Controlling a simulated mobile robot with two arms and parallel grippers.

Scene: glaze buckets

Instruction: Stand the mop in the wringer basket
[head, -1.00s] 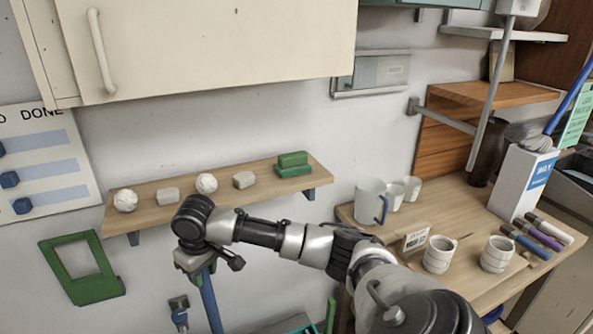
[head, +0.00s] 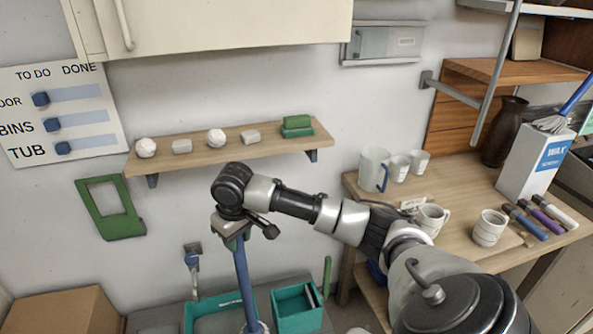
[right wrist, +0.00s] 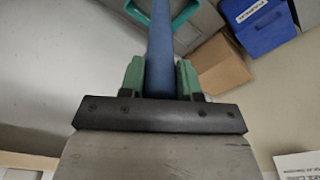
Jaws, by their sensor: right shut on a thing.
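My right gripper (head: 232,226) is shut on the blue mop handle (head: 245,280). In the right wrist view the handle (right wrist: 161,48) runs between the two green finger pads (right wrist: 160,80). In the head view the handle slants down, nearly upright, to a pale mop head (head: 257,328) at the bottom edge, mostly cut off. A teal open-topped bin (head: 298,312), perhaps the wringer basket, stands just right of the mop. A teal-rimmed tub (head: 200,308) lies behind and left of the handle. Whether the mop head touches anything cannot be told. My left gripper is out of view.
A wall shelf (head: 195,158) with small pale lumps and green blocks is behind my arm. A wooden table (head: 450,195) with mugs, a pitcher (head: 373,168) and a white carton (head: 530,160) stands right. A cardboard box (head: 65,318) sits lower left. A blue bin (right wrist: 262,22) shows in the wrist view.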

